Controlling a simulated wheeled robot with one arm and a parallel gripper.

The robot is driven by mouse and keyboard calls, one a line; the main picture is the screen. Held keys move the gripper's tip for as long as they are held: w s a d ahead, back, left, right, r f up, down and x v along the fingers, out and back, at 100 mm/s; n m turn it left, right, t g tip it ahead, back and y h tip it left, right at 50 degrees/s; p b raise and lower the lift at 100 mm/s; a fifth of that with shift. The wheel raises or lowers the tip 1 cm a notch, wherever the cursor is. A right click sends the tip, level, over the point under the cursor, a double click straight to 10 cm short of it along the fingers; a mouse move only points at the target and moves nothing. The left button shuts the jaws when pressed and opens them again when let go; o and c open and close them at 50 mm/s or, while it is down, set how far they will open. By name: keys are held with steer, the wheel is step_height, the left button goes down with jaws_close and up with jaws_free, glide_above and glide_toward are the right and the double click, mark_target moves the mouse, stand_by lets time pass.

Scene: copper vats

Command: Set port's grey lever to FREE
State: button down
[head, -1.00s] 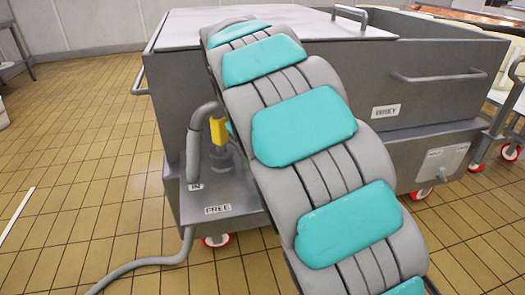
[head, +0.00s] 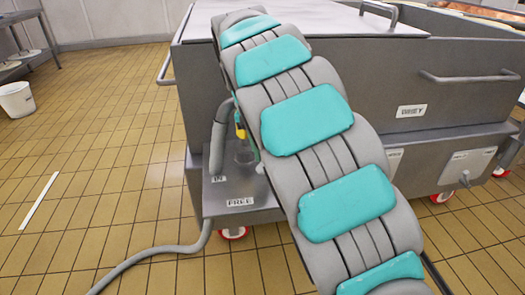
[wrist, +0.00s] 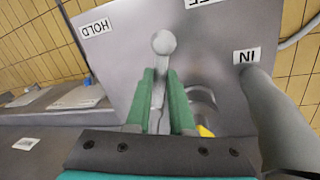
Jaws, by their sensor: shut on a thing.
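The grey lever (wrist: 158,88) with a round knob (wrist: 164,42) stands out over a grey metal plate (wrist: 120,60) in the wrist view. My gripper (wrist: 161,78) has its green fingers shut on the lever's shaft, just below the knob. The knob lies between the HOLD label (wrist: 96,28) on the left and a partly cut-off label ending in EE at the top, nearer the latter. The IN label (wrist: 246,56) is on the right.
A thick grey hose (wrist: 280,120) bends close to the right of my gripper, with a yellow part (wrist: 205,131) near it. The WHEY vat (head: 450,90) stands behind on red wheels. A hose (head: 150,254) trails across the tiled floor at left. A white bucket (head: 16,99) stands far left.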

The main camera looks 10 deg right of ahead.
steer(key=shift+a, duration=0.1)
stand_by(0.3)
steer(key=c, duration=0.8)
jaws_free()
steer(key=shift+r, duration=0.15)
steer(key=shift+w+a+r, duration=0.1)
steer(key=shift+a+r, duration=0.15)
steer(key=shift+r, duration=0.95)
steer(key=shift+w+a+r, duration=0.1)
steer(key=shift+a+r, duration=0.1)
steer(key=shift+r, duration=1.05)
steer(key=shift+w+a+r, duration=0.1)
steer(key=shift+a+r, duration=0.15)
steer(key=shift+r, duration=0.95)
steer(key=shift+c, duration=0.2)
